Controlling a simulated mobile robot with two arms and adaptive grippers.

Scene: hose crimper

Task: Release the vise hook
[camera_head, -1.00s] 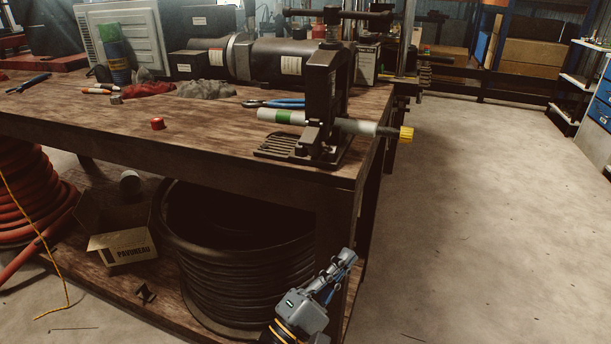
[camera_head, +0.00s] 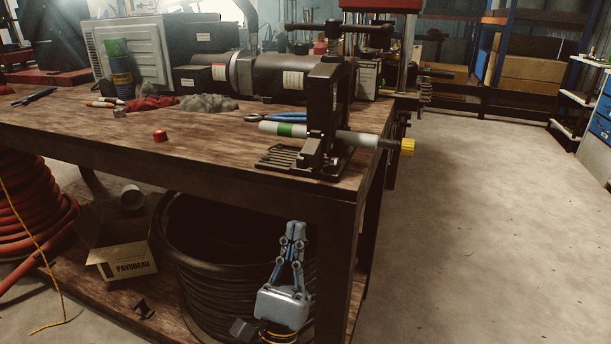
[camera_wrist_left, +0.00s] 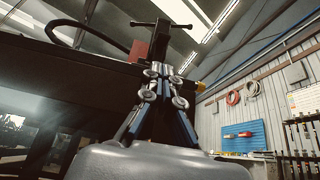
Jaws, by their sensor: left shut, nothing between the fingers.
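The black vise (camera_head: 329,110) stands at the near right corner of the wooden workbench. It holds a pale tube (camera_head: 357,138) with a green band and a yellow end, lying across it. The vise has a dark screw handle on top; its hook is too small to make out. My left gripper (camera_head: 295,230) points up, below the bench top and in front of the hose coil, fingers shut and empty. In the left wrist view the shut fingers (camera_wrist_left: 165,72) point up past the bench edge, with the vise's T-handle (camera_wrist_left: 160,25) above. My right gripper is not in view.
The workbench (camera_head: 150,165) edge and its leg lie close to my left gripper. A black hose coil (camera_head: 220,270) and an open cardboard box (camera_head: 120,250) sit on the lower shelf. Blue-handled pliers (camera_head: 272,117) and a red cap (camera_head: 160,136) lie on top. Floor at right is clear.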

